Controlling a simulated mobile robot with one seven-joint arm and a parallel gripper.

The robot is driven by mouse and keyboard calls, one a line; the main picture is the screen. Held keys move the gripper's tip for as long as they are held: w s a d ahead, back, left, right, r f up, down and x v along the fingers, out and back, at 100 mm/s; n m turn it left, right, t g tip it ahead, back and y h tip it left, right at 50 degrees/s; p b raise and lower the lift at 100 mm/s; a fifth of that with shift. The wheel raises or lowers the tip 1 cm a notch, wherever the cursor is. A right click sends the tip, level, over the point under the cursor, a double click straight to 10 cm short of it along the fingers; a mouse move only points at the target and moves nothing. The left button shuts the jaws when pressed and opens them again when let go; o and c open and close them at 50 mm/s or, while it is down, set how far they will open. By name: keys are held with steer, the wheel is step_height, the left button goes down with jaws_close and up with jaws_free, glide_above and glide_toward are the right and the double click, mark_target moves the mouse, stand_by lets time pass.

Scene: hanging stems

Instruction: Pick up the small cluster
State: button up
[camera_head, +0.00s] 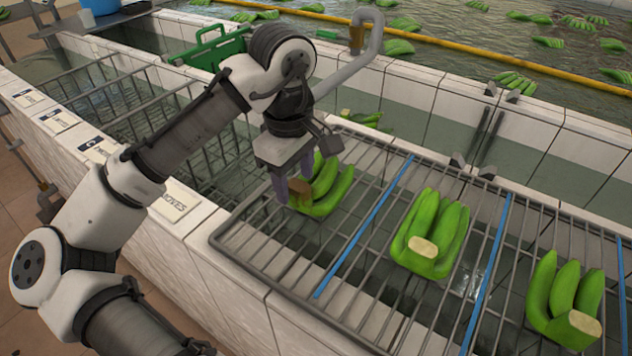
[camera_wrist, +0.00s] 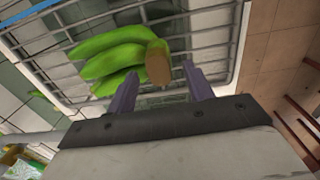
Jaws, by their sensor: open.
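A small green banana cluster (camera_head: 325,191) with a brown cut crown lies on the wire rack (camera_head: 262,258), in its left section. My gripper (camera_head: 291,186) is open right at its crown end and hides part of it. In the wrist view the cluster (camera_wrist: 112,58) lies just beyond my gripper (camera_wrist: 161,76), its crown in line with the gap between the two fingers. I cannot tell whether the fingers touch it. Two more clusters lie on the rack, one in the middle section (camera_head: 432,232) and one at the right (camera_head: 565,300); both look larger.
Blue strips (camera_head: 362,228) divide the rack. A tiled wall (camera_head: 420,95) runs behind it, with a water channel and floating bananas beyond. Labelled tiles (camera_head: 172,205) line the left ledge.

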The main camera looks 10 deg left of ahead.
steer(key=shift+f, duration=0.2)
jaws_close()
steer(key=shift+r, duration=0.15)
